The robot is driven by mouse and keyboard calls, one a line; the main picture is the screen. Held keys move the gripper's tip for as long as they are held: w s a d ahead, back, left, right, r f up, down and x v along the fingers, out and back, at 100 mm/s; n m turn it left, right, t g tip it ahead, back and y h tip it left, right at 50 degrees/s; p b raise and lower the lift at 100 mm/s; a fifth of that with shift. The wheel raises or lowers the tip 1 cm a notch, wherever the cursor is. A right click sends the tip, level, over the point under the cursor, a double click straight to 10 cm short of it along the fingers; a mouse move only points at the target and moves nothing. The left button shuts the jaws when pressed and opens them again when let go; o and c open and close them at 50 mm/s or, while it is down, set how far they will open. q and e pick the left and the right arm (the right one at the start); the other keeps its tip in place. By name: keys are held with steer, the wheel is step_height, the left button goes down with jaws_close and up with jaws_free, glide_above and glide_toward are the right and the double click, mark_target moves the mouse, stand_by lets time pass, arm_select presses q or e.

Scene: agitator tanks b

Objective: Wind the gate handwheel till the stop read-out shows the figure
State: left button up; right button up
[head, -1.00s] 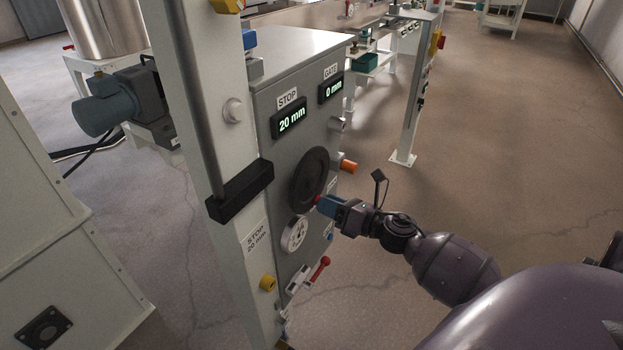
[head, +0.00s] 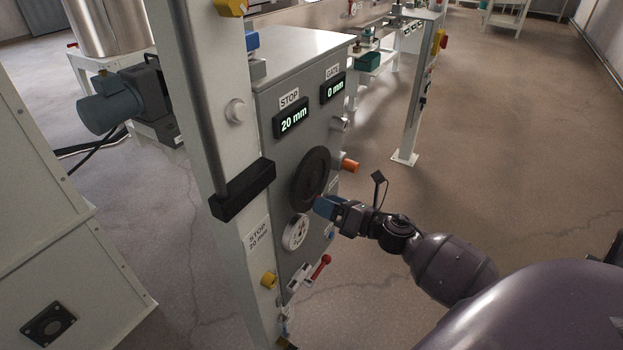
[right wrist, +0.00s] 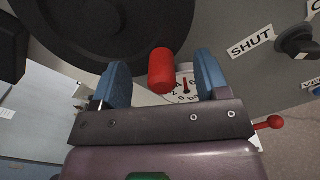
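The black gate handwheel (head: 309,175) is on the grey cabinet front. It fills the top of the right wrist view (right wrist: 85,25), with its red handle (right wrist: 161,71) pointing toward me. The stop read-out (head: 293,121) shows 20 mm, and the gate read-out (head: 334,89) shows 0 mm. A label (head: 258,241) on the pale post reads STOP 20 mm. My right gripper (head: 322,206) is at the wheel's lower edge. In the right wrist view its blue fingers (right wrist: 161,80) stand open on either side of the red handle, with a visible gap at each side. My left gripper is out of view.
A round white dial (head: 295,232) sits just below the wheel, with a red-handled lever (head: 320,267) lower down. An orange knob (head: 350,166) juts out at the wheel's right. The pale post (head: 205,120) stands left of the cabinet. Floor at right is clear.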

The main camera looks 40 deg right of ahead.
steer(key=o, duration=0.5)
steer(key=shift+o, duration=0.2)
steer(key=shift+f, duration=0.1)
steer(key=v, duration=0.6)
stand_by(0.7)
